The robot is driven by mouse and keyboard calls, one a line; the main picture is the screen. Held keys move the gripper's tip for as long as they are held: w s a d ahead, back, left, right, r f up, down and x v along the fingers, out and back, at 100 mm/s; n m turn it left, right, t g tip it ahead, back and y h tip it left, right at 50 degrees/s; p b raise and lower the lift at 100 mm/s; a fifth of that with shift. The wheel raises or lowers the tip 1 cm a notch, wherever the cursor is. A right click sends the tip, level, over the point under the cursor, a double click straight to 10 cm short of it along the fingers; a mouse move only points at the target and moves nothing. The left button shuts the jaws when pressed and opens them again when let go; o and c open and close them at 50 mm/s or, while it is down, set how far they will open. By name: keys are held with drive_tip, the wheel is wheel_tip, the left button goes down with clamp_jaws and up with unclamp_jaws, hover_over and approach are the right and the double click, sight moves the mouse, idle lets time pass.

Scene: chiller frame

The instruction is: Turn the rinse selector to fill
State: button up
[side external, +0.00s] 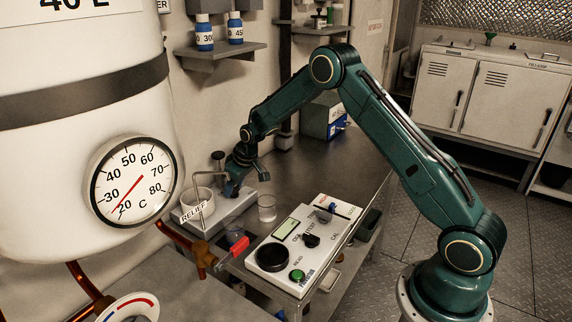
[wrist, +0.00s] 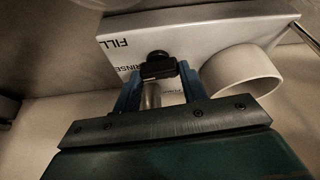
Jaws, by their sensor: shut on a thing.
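The rinse selector is a black knob (wrist: 158,66) on a pale box (wrist: 205,38). In the wrist view the labels FILL (wrist: 120,43) and RINSE (wrist: 130,70) show upside down to the left of the knob. My gripper (wrist: 160,78) has its blue fingers on either side of the knob and is shut on it. I cannot tell for sure which label the knob points at. In the side view my gripper (side external: 230,188) is down at the pale box (side external: 216,212), and the knob is hidden there.
A white open cup (wrist: 243,84) stands on the box beside the knob. In the side view a clear beaker (side external: 267,208) stands close to the right of my gripper. A meter with knobs (side external: 290,262), a red-handled valve (side external: 236,250) and a white tank (side external: 75,150) are nearer the camera.

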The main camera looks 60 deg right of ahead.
drive_tip(key=m+h, duration=0.1)
drive_tip(key=m, duration=0.3)
drive_tip(key=shift+a+h, duration=0.2)
drive_tip(key=shift+h, duration=0.2)
drive_tip(key=shift+m+h, duration=0.5)
drive_tip(key=shift+m, duration=1.2)
drive_tip(key=o, duration=1)
drive_tip(key=shift+r, duration=0.2)
drive_tip(key=shift+w+v, duration=0.15)
drive_tip(key=shift+v, duration=3.2)
drive_tip(key=shift+w+v, duration=0.1)
drive_tip(key=shift+v, duration=3.3)
drive_tip(key=shift+a+r, duration=0.1)
